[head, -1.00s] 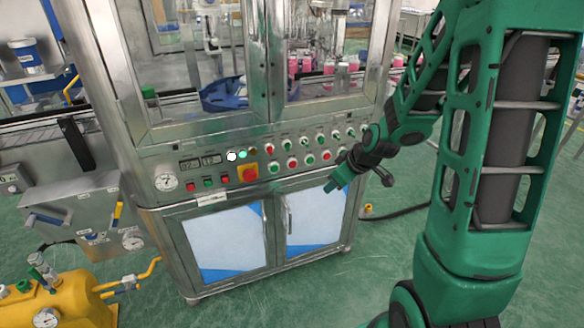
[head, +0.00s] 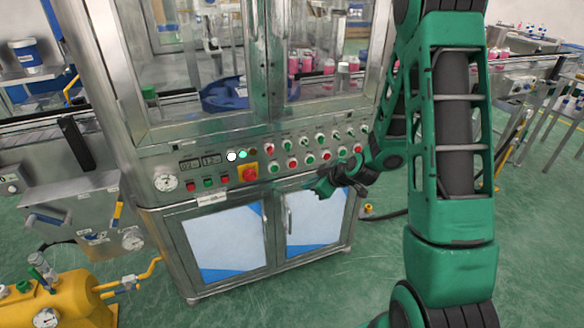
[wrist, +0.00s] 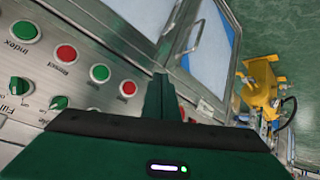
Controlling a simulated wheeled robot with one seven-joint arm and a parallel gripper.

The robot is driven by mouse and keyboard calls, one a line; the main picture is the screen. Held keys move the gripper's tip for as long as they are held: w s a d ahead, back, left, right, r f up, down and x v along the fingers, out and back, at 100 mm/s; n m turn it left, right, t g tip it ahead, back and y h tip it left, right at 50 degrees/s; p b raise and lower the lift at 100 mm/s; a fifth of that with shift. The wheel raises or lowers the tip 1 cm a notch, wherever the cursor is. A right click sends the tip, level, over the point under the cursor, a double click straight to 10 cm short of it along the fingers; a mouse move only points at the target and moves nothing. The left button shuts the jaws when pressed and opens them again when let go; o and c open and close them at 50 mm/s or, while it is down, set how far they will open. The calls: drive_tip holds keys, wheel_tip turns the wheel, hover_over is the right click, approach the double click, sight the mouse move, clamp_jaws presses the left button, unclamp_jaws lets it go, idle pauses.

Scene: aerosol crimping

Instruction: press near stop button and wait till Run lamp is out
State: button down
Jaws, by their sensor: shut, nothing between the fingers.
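The machine's control panel (head: 330,142) carries rows of red and green buttons. Its left part has small red and green buttons, including a red button (head: 225,180), and a red mushroom button (head: 247,173) on a yellow plate. Labels are too small in the head view to tell which is the near stop button. Above them a white lamp (head: 231,156) and a green lamp (head: 243,154) are lit, beside a dark amber one (head: 253,151); which is Run is unreadable. My gripper (head: 321,187) is shut and empty, in front of the cabinet just below the panel. In the wrist view its fingers (wrist: 160,98) partly cover the panel.
Cabinet doors with a handle (head: 289,220) lie below the panel. A pressure gauge (head: 166,182) sits at the panel's left end. A yellow tank (head: 75,305) stands at lower left. The green floor before the machine is open.

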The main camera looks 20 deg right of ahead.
drive_tip(key=w, duration=0.8)
drive_tip(key=shift+w, duration=0.35)
drive_tip(key=shift+w, duration=0.15)
idle(1.9)
drive_tip(key=shift+w, duration=0.6)
idle(0.7)
idle(0.3)
drive_tip(key=shift+s, duration=0.8)
drive_tip(key=shift+s, duration=2.5)
